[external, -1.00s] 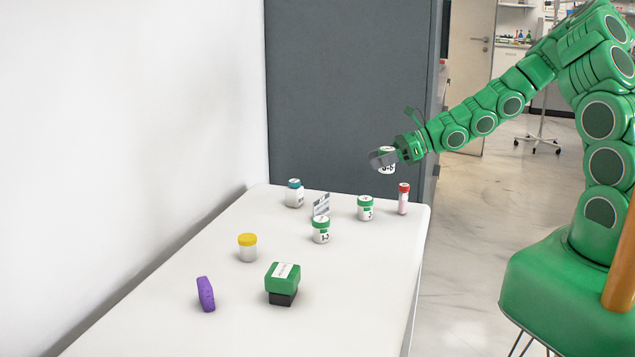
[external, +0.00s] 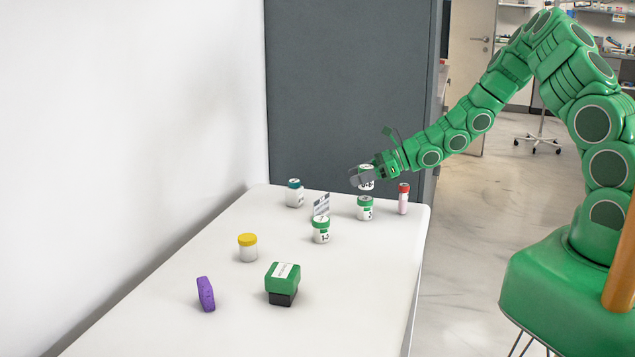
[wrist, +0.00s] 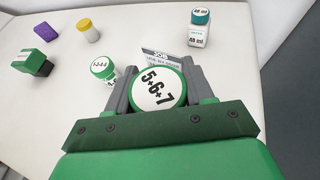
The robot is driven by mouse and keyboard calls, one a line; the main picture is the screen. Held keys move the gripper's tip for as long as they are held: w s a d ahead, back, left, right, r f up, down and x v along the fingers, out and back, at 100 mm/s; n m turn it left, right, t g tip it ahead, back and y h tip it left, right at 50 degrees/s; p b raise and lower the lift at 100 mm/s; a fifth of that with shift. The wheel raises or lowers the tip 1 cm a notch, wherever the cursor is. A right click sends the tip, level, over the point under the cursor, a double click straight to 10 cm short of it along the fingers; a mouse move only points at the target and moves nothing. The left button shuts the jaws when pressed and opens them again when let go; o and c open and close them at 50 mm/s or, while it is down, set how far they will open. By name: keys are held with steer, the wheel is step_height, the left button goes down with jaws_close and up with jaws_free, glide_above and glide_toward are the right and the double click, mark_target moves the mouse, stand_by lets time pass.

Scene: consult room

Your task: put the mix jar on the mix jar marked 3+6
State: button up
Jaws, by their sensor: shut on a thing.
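My gripper (external: 362,178) is shut on a white mix jar (external: 367,184). In the wrist view the round top of the held jar (wrist: 158,88) seems to read 5+6+7, with a green rim. Almost directly below it in the external view stands a green-lidded white jar (external: 365,209), upright on the table; a small gap seems to separate them. Its label is too small to read, and it is hidden in the wrist view. Another green-lidded jar (external: 321,231) stands nearer and to the left, with a numbered top in the wrist view (wrist: 103,68). I cannot read 3+6 on either.
A red-capped tube (external: 403,200) stands close right of the lower jar, near the table (external: 350,300) edge. A small sign (external: 321,205), teal-capped bottle (external: 294,194), yellow-lidded cup (external: 248,248), green-and-black block (external: 282,284) and purple block (external: 206,294) stand further left.

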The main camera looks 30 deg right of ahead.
steer(key=shift+f, duration=1.5)
steer(key=o, duration=1)
steer(key=shift+f, duration=0.1)
steer(key=shift+s+d+r, duration=0.1)
steer(key=shift+d+r, duration=0.1)
steer(key=shift+v, duration=5.8)
steer(key=shift+r, duration=0.1)
